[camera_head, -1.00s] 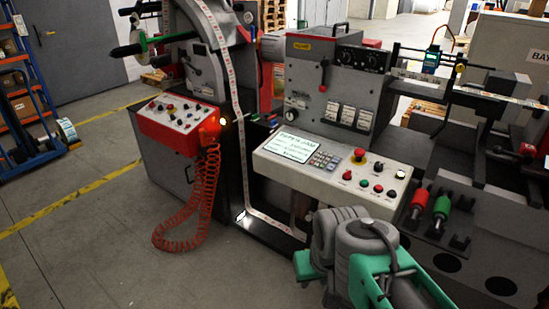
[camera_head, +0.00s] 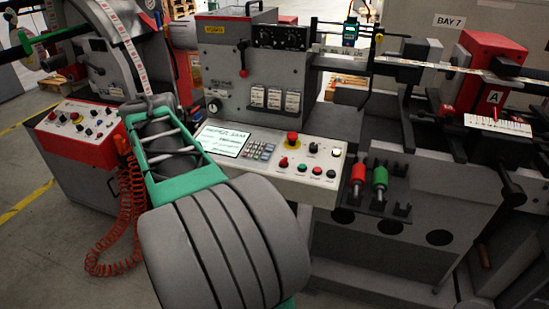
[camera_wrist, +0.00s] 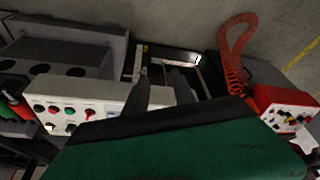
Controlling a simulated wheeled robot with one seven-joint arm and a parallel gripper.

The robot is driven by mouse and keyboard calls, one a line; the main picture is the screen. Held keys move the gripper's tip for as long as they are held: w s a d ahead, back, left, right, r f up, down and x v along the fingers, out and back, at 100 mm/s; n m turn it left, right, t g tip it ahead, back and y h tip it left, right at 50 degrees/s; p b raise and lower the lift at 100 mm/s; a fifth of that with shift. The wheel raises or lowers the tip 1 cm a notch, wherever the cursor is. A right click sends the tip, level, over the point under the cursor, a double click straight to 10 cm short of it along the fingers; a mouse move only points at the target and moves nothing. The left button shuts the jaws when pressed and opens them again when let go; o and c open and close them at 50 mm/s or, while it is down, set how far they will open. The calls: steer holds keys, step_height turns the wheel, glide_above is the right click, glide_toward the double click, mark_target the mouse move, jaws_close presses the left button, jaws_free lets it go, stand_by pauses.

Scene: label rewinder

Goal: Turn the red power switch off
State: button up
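No part is labelled as the power switch. In the head view a red-handled lever (camera_head: 243,58) stands on the grey upright housing. A red knob (camera_head: 283,162) sits on the pale control panel (camera_head: 318,187), below a red mushroom button (camera_head: 292,138). A red knob (camera_wrist: 89,113) also shows on that panel in the wrist view. My gripper (camera_wrist: 160,80) shows two dark fingers spread apart with nothing between them. In the head view my green-framed wrist and gripper (camera_head: 150,104) are left of the panel's screen, apart from these red controls. My arm hides the panel's left end.
A red control box (camera_head: 75,128) with several buttons stands at left, with a coiled red hose (camera_head: 120,215) hanging near my arm. Red and green rollers (camera_head: 380,177) lie in a dark rack at right. Open floor shows at far left.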

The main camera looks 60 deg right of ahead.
steer(key=s+d+m+g, duration=0.1)
steer(key=s+d+m, duration=0.25)
steer(key=d, duration=0.85)
steer(key=m+g+h, duration=0.1)
steer(key=m+g, duration=0.1)
steer(key=m, duration=0.4)
glide_toward(284, 158)
steer(key=f, duration=0.1)
steer(key=shift+m, duration=0.25)
steer(key=b+x, duration=0.1)
steer(key=x, duration=0.5)
steer(key=shift+s+d+f, duration=0.15)
steer(key=shift+f, duration=0.05)
steer(key=shift+d+f, duration=0.2)
steer(key=shift+f, duration=0.3)
steer(key=shift+c, duration=0.4)
jaws_close()
